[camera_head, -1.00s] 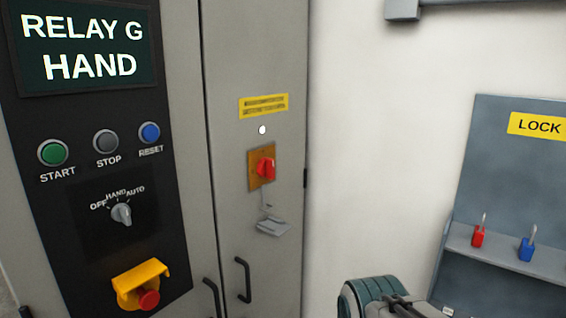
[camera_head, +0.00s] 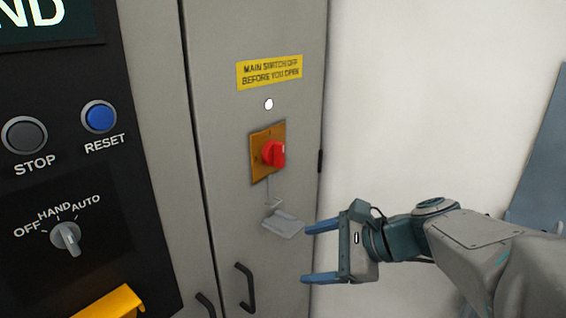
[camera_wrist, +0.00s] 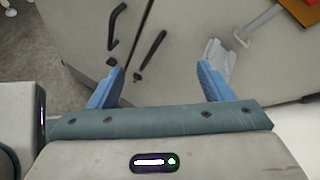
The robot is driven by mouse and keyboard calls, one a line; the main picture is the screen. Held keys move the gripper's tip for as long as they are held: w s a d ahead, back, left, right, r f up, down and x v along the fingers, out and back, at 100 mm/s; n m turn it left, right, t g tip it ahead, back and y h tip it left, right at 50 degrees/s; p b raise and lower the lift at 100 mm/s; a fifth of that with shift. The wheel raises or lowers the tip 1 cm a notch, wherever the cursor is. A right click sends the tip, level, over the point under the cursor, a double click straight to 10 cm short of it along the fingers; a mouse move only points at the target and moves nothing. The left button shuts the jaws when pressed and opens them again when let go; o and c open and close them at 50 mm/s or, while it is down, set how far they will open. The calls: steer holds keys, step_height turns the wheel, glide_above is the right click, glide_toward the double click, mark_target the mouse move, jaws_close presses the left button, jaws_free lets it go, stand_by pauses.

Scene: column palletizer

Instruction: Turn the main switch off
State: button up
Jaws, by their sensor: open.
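The main switch (camera_head: 273,154) is a red rotary handle on a square orange-yellow plate (camera_head: 256,165), on the grey cabinet door under a yellow label reading "MAIN SWITCH OFF BEFORE YOU OPEN" (camera_head: 269,72). My gripper (camera_head: 312,253) has blue fingers spread open and empty. It is below and to the right of the switch, apart from it. In the wrist view my gripper (camera_wrist: 153,85) faces the cabinet's lower part.
A small grey flap (camera_head: 283,224) hangs below the switch, near my upper finger. Black door handles (camera_head: 246,287) sit lower down. The black control panel at left holds the STOP button (camera_head: 25,136), RESET button (camera_head: 99,117) and selector knob (camera_head: 66,238). White wall lies to the right.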

mark_target(283, 160)
steer(key=w+d+r+m+t+y, duration=0.4)
steer(key=w+r+m+t, duration=0.2)
steer(key=w+r+m, duration=0.3)
steer(key=x, duration=0.4)
steer(key=p+x, duration=0.1)
steer(key=x, duration=0.3)
steer(key=r+x, duration=0.1)
steer(key=x, duration=0.3)
steer(key=shift+w+a, duration=0.15)
steer(key=shift+a, duration=0.25)
steer(key=c, duration=1)
